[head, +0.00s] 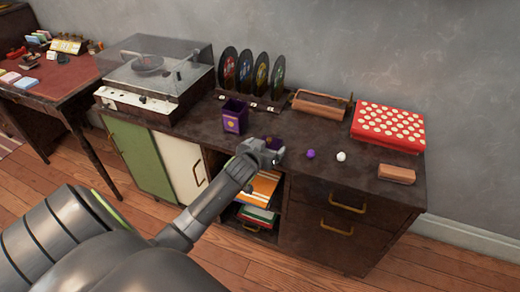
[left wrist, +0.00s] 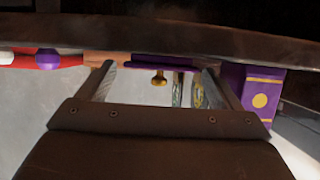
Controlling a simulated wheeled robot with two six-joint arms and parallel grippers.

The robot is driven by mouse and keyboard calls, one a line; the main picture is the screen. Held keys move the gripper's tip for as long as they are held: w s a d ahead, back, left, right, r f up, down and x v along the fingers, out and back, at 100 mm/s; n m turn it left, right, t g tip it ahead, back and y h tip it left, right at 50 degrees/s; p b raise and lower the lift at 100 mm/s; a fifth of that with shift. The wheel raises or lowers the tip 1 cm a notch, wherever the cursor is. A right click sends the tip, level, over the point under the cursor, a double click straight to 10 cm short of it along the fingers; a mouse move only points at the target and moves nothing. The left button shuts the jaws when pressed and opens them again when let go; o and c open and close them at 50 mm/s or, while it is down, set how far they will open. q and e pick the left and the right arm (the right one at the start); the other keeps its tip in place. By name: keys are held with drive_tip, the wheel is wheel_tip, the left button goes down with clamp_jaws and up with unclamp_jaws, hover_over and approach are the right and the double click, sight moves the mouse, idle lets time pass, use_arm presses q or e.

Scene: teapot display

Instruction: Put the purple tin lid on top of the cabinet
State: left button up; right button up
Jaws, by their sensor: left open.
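The purple tin lid (left wrist: 178,66) has a gold knob (left wrist: 158,79). In the left wrist view, which is upside down, it lies against the cabinet top's edge line, seemingly resting there. In the head view the lid (head: 273,142) is mostly hidden behind my left gripper (head: 272,154). That gripper is open at the front edge of the cabinet top (head: 310,178). Its fingers show on either side of the knob in the left wrist view, not closed on it. The purple tin (head: 234,116) stands upright to the left; it also shows in the wrist view (left wrist: 255,95). My right gripper is out of view.
A purple ball (head: 311,154) and a white ball (head: 341,156) lie right of the gripper. A record rack (head: 250,98), a brown wooden holder (head: 320,106) and a red dotted box (head: 388,128) stand behind. A record player (head: 155,85) fills the left end.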

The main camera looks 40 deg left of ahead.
use_arm(q)
drive_tip(key=p+v, duration=0.1)
drive_tip(key=v, duration=1)
drive_tip(key=shift+s, duration=0.4)
drive_tip(key=shift+d+r, duration=0.1)
drive_tip(key=s+a+f+g, duration=0.1)
drive_tip(key=s+f+g, duration=0.3)
drive_tip(key=f, duration=1)
drive_tip(key=s+a+f+g, duration=0.15)
drive_tip(key=s+f, duration=0.35)
drive_tip(key=f, duration=1)
drive_tip(key=s+d+f+g, duration=0.2)
drive_tip(key=s+f, duration=0.4)
drive_tip(key=s, duration=0.4)
drive_tip(key=s+d+f+m+g+h, duration=0.1)
drive_tip(key=s+d+f+g, duration=0.1)
drive_tip(key=s+f, duration=0.5)
drive_tip(key=s+d+f+m+g+h, duration=0.1)
drive_tip(key=s+f, duration=0.6)
drive_tip(key=s, duration=0.7)
drive_tip(key=shift+d+g, duration=0.75)
drive_tip(key=shift+d, duration=0.2)
drive_tip(key=shift+r, duration=0.1)
